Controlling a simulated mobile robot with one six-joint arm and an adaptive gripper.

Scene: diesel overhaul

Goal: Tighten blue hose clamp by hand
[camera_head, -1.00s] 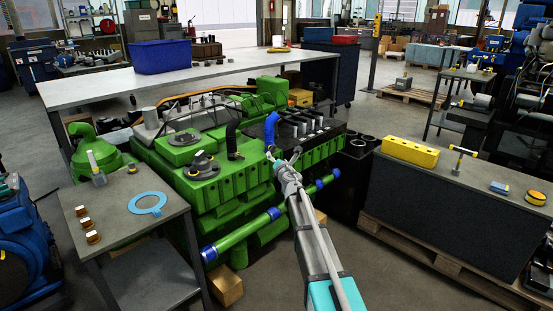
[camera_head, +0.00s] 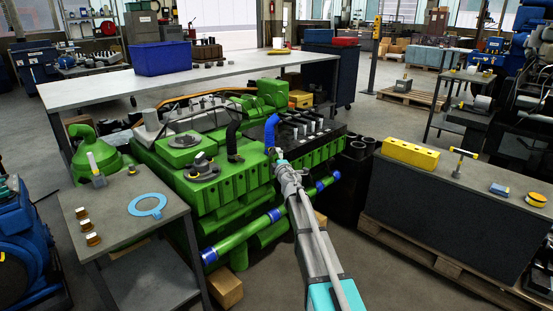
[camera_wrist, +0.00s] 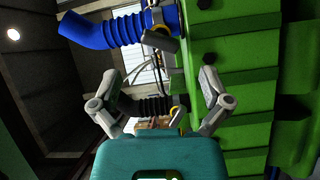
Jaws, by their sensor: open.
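The blue hose (camera_head: 270,132) rises from the green engine (camera_head: 205,190) just beyond my gripper (camera_head: 279,158). In the wrist view the ribbed blue hose (camera_wrist: 108,30) enters at the upper left. A clamp with a grey thumb piece (camera_wrist: 160,43) sits at its end near the engine's green side. My gripper (camera_wrist: 160,82) is open, with its fingers spread below the clamp and nothing between them. The fingertips appear apart from the clamp. The clamp is too small to make out in the head view.
A black hose (camera_head: 233,135) stands left of the blue one and also shows between the fingers in the wrist view (camera_wrist: 148,104). A side table (camera_head: 120,205) stands at the left. A workbench with a yellow block (camera_head: 410,153) is at the right. Floor is free in front.

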